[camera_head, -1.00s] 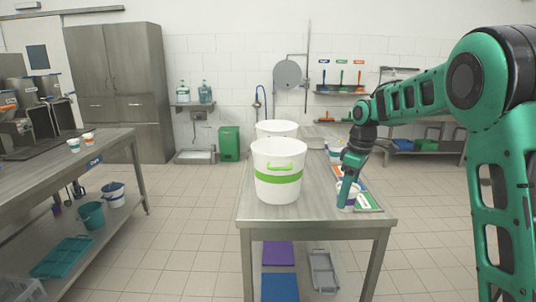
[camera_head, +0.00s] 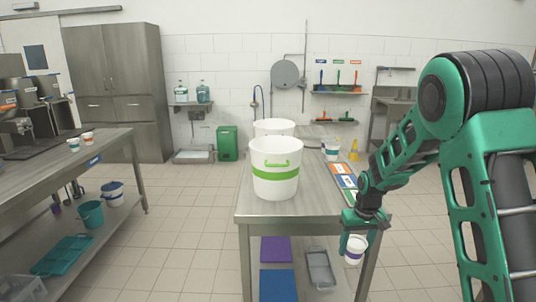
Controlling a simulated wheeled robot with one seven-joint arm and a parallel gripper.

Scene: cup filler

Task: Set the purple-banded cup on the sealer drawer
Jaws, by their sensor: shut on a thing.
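The purple-banded cup (camera_head: 355,250) is small and white with a dark band low on its side. It hangs in the air just off the front right corner of the steel table, beside the table leg. My gripper (camera_head: 343,243) is shut on the cup at its left rim; only part of the fingers shows. I cannot make out a sealer drawer in this view.
A large white bucket with a green band (camera_head: 276,180) stands on the steel table (camera_head: 300,213), another bucket behind it. Coloured label cards (camera_head: 344,182) and a white cup (camera_head: 333,150) line the table's right side. A second counter (camera_head: 105,147) with machines and cups stands at left. Tiled floor between is clear.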

